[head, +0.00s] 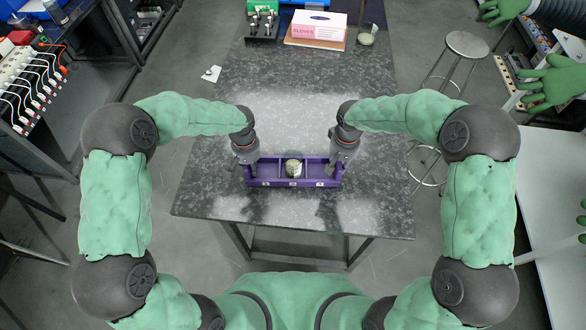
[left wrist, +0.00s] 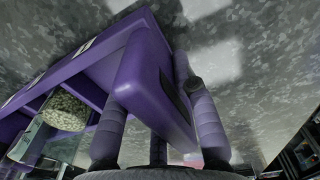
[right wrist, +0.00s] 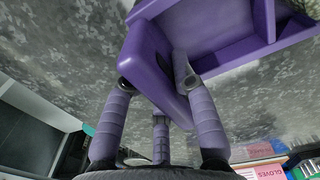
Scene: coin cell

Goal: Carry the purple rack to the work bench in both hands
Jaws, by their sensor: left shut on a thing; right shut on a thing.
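The purple rack (head: 264,182) is over the near part of a dark speckled bench (head: 205,180), level in the head view. I cannot tell whether it touches the bench top. A jar with a pale speckled lid (head: 293,168) stands in its middle compartment. My left gripper (head: 247,163) is shut on the rack's left end wall, which also shows in the left wrist view (left wrist: 150,85). My right gripper (head: 336,162) is shut on the right end wall, seen in the right wrist view (right wrist: 150,65). Small white labels mark the rack's front.
A pink and white glove box (head: 318,26) and a black holder (head: 262,27) stand at the bench's far end. A stool (head: 467,45) is at the right. A wired rack (head: 30,85) is at the left. The bench middle is clear.

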